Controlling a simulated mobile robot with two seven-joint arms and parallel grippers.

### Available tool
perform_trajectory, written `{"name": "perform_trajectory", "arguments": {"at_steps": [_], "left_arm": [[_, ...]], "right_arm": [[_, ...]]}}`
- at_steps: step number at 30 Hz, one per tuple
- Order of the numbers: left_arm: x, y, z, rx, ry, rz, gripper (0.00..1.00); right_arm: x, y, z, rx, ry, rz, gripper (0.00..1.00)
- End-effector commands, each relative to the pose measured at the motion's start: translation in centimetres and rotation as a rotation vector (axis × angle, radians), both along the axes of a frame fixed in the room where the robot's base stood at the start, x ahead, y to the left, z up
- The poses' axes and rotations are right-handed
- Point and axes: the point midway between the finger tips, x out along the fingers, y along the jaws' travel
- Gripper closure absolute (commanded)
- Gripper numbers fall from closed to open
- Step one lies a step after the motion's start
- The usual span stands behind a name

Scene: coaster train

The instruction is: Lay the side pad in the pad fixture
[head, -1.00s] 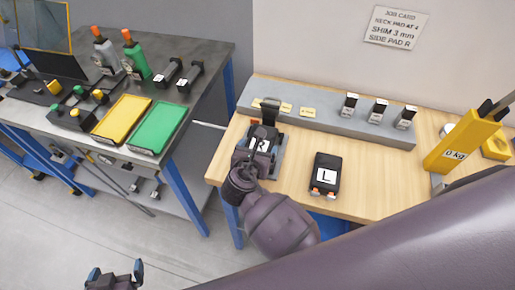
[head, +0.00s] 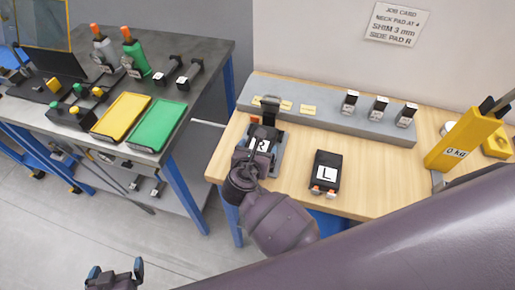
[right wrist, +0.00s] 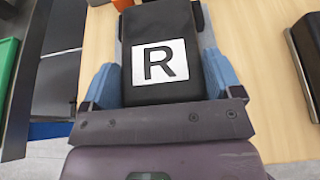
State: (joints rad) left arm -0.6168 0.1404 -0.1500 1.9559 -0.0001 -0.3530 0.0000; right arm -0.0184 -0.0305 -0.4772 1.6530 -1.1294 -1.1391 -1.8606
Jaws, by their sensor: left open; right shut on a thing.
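The side pad marked R (head: 262,146) is a black block with a white label. My right gripper (right wrist: 163,78) is shut on it, with a blue-grey finger on each side. The pad is over the grey pad fixture (head: 279,152) at the left end of the wooden bench; fixture edges also show beside the pad in the right wrist view (right wrist: 207,32). I cannot tell whether the pad is fully seated. Another black pad, marked L (head: 326,172), lies on the bench to the right. My left gripper (head: 116,274) is open and empty, low at the left above the floor.
A grey rack (head: 335,118) with labelled slots and several small black pieces runs along the back of the wooden bench (head: 385,180). A yellow 0 kg gauge (head: 460,145) stands at right. The dark table at left holds yellow (head: 121,116) and green (head: 154,125) trays. The job card (head: 397,23) reads SIDE PAD R.

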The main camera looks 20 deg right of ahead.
Motion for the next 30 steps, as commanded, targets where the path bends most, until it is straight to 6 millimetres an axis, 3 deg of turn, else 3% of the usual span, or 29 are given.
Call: {"name": "perform_trajectory", "arguments": {"at_steps": [11, 12, 15, 30], "left_arm": [[0.0, 0.0, -0.2, 0.000, -0.001, 0.000, 0.00], [0.0, 0.0, -0.2, 0.000, -0.001, 0.000, 0.00], [0.0, 0.0, -0.2, 0.000, -0.001, 0.000, 0.00], [0.0, 0.0, 0.4, 0.000, 0.001, 0.000, 0.00]], "right_arm": [[0.0, 0.0, -0.4, -0.001, -0.002, 0.001, 0.49], [0.0, 0.0, -0.4, 0.000, -0.001, 0.001, 0.14], [0.0, 0.0, -0.4, 0.000, -0.001, 0.001, 0.00], [0.0, 0.0, 1.2, 0.001, -0.001, 0.001, 0.00]]}}
